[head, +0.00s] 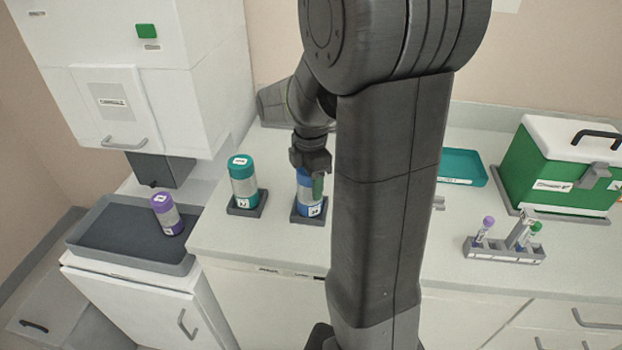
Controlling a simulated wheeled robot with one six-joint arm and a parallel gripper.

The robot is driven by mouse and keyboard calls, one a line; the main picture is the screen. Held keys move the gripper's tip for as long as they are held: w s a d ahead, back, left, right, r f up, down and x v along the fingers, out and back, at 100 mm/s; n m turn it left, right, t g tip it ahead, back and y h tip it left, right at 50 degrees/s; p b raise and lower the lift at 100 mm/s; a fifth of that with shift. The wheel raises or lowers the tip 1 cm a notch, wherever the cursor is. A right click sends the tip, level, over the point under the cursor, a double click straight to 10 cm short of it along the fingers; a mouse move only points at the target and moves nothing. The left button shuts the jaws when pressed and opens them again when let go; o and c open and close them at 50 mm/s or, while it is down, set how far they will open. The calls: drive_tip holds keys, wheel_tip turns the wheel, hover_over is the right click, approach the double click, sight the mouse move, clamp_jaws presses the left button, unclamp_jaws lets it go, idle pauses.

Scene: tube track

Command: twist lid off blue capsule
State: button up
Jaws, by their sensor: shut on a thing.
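The blue capsule (308,206) stands upright in a dark square holder (298,217) on the white counter, left of my large arm link. Its lower part is silver with a blue base and a small label. My gripper (312,180) points down over the capsule and is shut on its blue upper end, the lid. The fingers cover much of the lid, so I cannot tell whether the lid has turned or lifted.
A teal capsule (243,184) stands in its holder to the left. A purple capsule (166,214) stands on a dark tray (112,237). A tube rack (503,250), a teal tray (462,168) and a green box (545,171) are right. My arm hides the counter's middle.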

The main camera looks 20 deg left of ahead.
drive_tip(key=o, duration=1.3)
drive_tip(key=shift+c, duration=0.2)
drive_tip(key=m, duration=0.5)
drive_tip(key=shift+p, duration=0.4)
drive_tip(key=m, duration=0.6)
drive_tip(key=shift+s+p, duration=0.15)
drive_tip(key=shift+p, duration=0.15)
drive_tip(key=m, duration=0.5)
drive_tip(key=shift+m+p, duration=0.3)
drive_tip(key=m, duration=0.5)
drive_tip(key=shift+s, duration=0.1)
